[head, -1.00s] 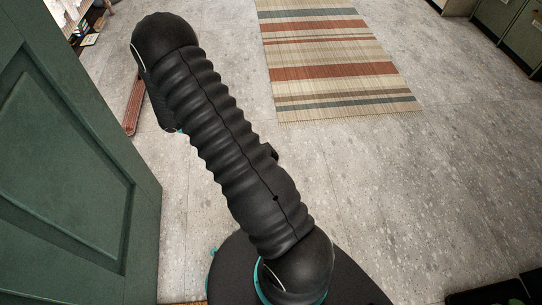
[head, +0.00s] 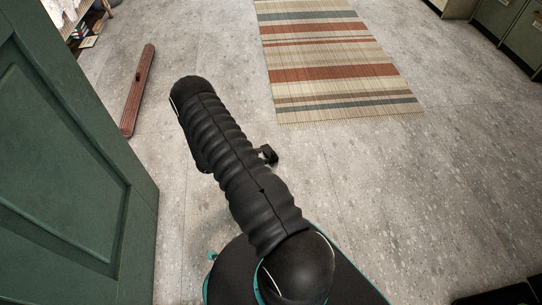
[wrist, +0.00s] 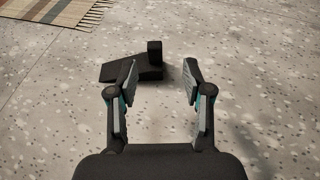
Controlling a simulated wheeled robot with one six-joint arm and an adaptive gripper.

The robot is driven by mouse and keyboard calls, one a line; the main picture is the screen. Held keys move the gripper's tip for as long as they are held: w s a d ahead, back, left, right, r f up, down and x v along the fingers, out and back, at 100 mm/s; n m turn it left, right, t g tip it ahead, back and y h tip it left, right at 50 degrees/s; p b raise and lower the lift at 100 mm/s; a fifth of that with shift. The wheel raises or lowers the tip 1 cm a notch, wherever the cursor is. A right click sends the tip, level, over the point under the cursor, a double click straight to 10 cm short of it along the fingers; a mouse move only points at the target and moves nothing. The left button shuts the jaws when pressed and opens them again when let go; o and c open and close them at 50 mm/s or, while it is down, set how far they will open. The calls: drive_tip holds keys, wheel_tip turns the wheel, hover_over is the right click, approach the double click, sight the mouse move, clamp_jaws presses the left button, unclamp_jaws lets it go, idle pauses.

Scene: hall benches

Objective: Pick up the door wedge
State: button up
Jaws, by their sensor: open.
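The door wedge (wrist: 118,71) is a black piece with a flat body and an upright block at one end, lying on the grey floor. In the wrist view it is just beyond my fingertips, the block showing between them and the body reaching left behind the left finger. My gripper (wrist: 161,70) is open, with nothing between its fingers. In the head view, part of the wedge (head: 269,154) shows right of my arm; the arm hides the rest of it and my gripper.
A striped rug (head: 330,70) lies farther back, also at the wrist view's top left (wrist: 52,10). A green panelled door (head: 70,180) stands close on the left. A long reddish-brown bar (head: 138,92) lies beyond it. Green cabinets (head: 510,35) are at back right. Floor around the wedge is clear.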

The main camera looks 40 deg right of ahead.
sight(272, 154)
drive_tip(key=shift+w+b+x, duration=0.15)
drive_tip(key=shift+b+x, duration=0.1)
drive_tip(key=shift+x, duration=1.55)
drive_tip(key=shift+w+b+x, duration=0.2)
drive_tip(key=shift+x, duration=1.65)
clamp_jaws()
